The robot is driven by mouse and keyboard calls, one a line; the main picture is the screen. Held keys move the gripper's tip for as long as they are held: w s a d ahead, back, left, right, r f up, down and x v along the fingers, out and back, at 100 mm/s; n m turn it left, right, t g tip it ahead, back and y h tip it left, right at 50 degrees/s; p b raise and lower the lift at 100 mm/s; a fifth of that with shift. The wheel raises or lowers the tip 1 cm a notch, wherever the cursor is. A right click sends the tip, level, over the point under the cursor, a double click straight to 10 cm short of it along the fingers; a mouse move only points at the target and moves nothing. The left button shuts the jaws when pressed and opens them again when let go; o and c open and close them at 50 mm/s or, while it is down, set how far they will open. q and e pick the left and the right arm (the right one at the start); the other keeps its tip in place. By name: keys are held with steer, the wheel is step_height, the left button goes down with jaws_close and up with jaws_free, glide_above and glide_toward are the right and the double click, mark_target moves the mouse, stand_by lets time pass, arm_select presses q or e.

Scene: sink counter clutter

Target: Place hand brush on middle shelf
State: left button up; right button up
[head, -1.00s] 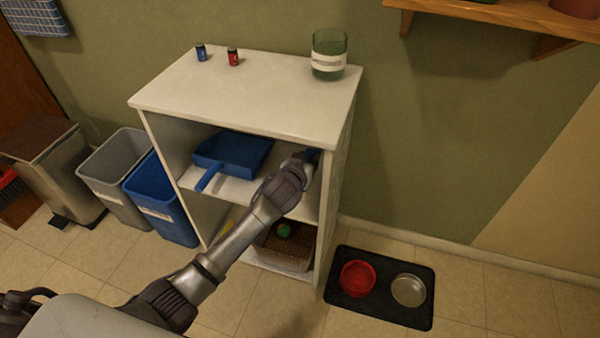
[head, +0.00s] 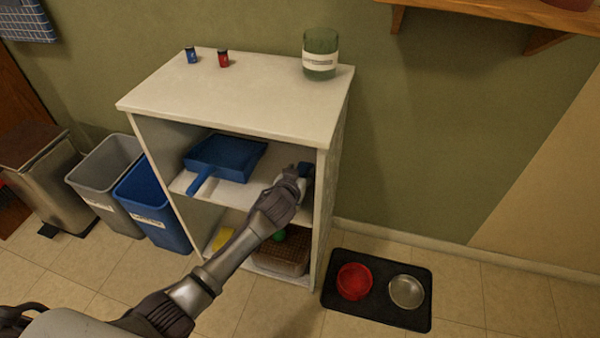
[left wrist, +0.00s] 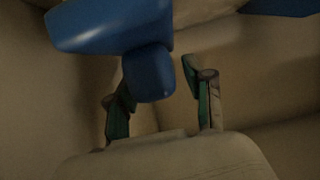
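The blue hand brush (head: 307,171) is at the right end of the middle shelf, partly hidden behind my left gripper (head: 298,172) in the head view. In the left wrist view the smooth blue brush (left wrist: 110,24) fills the upper left, with its stubby end pointing toward the gripper. My left gripper (left wrist: 160,85) has its two fingers apart, with a visible gap between the brush and the right finger. The left finger is partly behind the brush, so contact there cannot be told. The middle shelf (head: 228,191) belongs to a white unit. My right gripper is not in view.
A blue dustpan (head: 226,156) lies on the same shelf to the left, its handle over the front edge. The unit's right side panel (head: 330,170) is close beside my gripper. A wicker basket (head: 282,262) is below. A green jar (head: 320,55) stands on top.

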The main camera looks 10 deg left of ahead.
arm_select(q)
steer(key=shift+r, duration=0.25)
steer(key=shift+s+p, duration=0.3)
steer(key=shift+s, duration=0.05)
steer(key=p+v, duration=0.3)
steer(key=v, duration=0.8)
steer(key=s+a+f+g, duration=0.2)
steer(key=s+f+g, duration=0.3)
steer(key=s, duration=0.9)
steer(key=s+a+f+m+g, duration=0.1)
steer(key=s+f+g, duration=0.4)
steer(key=s+f, duration=0.7)
steer(key=shift+s+a+m+g, duration=0.3)
steer(key=shift+s+a, duration=0.15)
steer(key=shift+s, duration=0.7)
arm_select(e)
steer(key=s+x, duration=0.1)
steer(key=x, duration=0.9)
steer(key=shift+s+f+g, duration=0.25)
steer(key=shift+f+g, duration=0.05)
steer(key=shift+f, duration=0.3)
arm_select(q)
steer(key=shift+f, duration=0.1)
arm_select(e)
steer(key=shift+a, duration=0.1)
